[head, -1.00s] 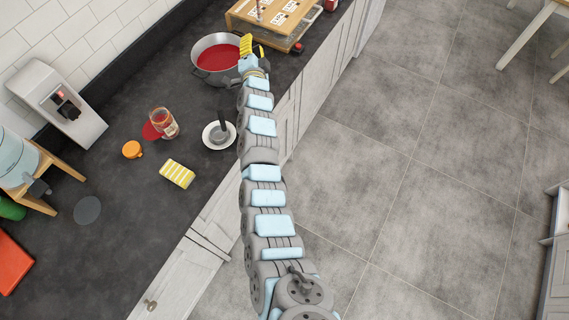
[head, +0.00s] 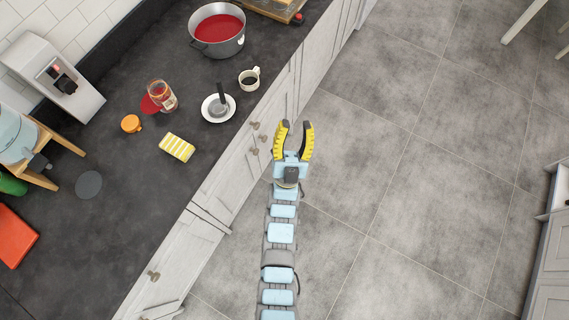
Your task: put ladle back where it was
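The ladle (head: 218,104), with a dark handle and grey bowl, appears to lie on a small white plate (head: 206,112) on the dark counter. A large grey pot (head: 228,46) of red liquid stands farther back on the counter. My gripper (head: 294,126) has yellow and black fingers spread apart with nothing between them. It is over the floor side of the counter's front edge, to the right of and below the ladle in the picture, and clear of it.
A white mug (head: 249,79) with dark content stands near the counter edge. A glass jar (head: 161,96), an orange lid (head: 131,124) and a yellow striped sponge (head: 177,148) are left of the plate. Cabinet doors with knobs face the open tiled floor (head: 430,180).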

